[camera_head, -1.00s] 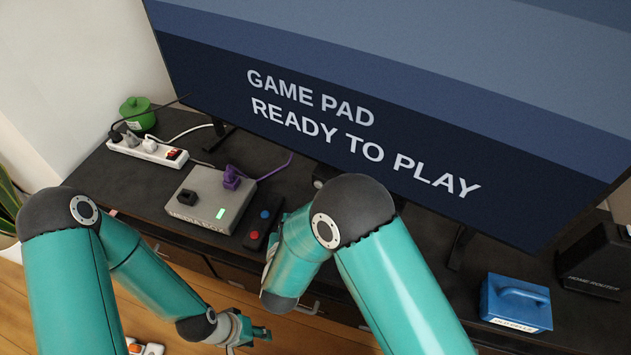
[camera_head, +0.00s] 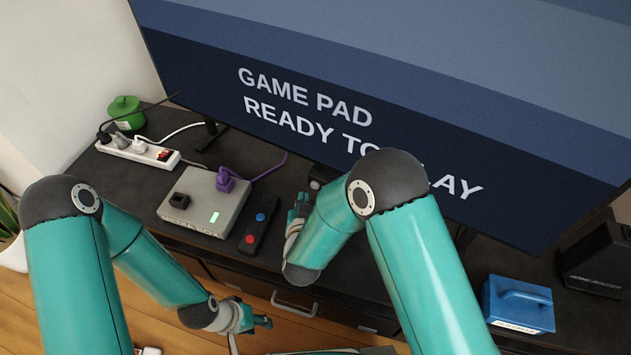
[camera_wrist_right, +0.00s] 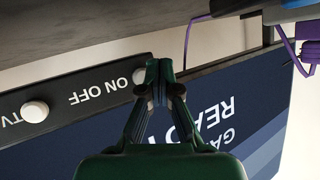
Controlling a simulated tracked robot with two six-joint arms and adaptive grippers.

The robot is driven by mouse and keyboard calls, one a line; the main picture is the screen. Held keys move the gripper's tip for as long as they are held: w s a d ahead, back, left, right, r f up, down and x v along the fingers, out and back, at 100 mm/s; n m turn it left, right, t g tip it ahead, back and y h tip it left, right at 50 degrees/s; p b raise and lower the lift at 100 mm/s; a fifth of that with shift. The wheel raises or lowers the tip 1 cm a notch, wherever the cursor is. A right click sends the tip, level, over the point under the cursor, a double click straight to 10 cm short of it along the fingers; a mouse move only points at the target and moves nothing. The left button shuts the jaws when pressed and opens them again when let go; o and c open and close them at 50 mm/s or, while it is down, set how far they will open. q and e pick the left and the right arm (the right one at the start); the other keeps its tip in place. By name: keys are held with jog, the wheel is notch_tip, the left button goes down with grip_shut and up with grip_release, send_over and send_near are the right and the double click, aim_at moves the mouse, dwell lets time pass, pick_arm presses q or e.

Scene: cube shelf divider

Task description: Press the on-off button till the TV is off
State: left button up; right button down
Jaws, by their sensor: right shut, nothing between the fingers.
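The TV (camera_head: 400,90) is lit and reads "GAME PAD READY TO PLAY". In the right wrist view its screen (camera_wrist_right: 215,145) appears upside down, with a dark strip bearing the label ON OFF. A pale round button (camera_wrist_right: 140,76) sits beside that label, partly hidden by my fingertips. Another white button (camera_wrist_right: 35,111) is farther left, near "TV". My right gripper (camera_wrist_right: 159,68) is shut and empty, its tips at or just in front of the ON OFF button; contact is unclear. It also shows in the head view (camera_head: 302,202). My left gripper (camera_head: 262,321) hangs before the cabinet, its jaws unclear.
A blue box (camera_head: 517,303) and black router (camera_head: 595,258) are at right.

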jog(key=shift+w+d, duration=0.3)
jog(key=shift+w, duration=0.15)
jog(key=shift+d, duration=0.2)
dwell(1.0)
jog(key=shift+w+d, duration=0.15)
jog(key=shift+w, duration=0.05)
jog(key=shift+w+d+r+b, duration=0.1)
jog(key=shift+w+d+b, duration=0.15)
jog(key=shift+w+b, duration=0.15)
dwell(0.8)
jog(key=shift+s+a, duration=0.1)
jog(key=shift+s, duration=0.05)
jog(key=shift+s+a, duration=0.4)
jog(key=shift+s, duration=0.25)
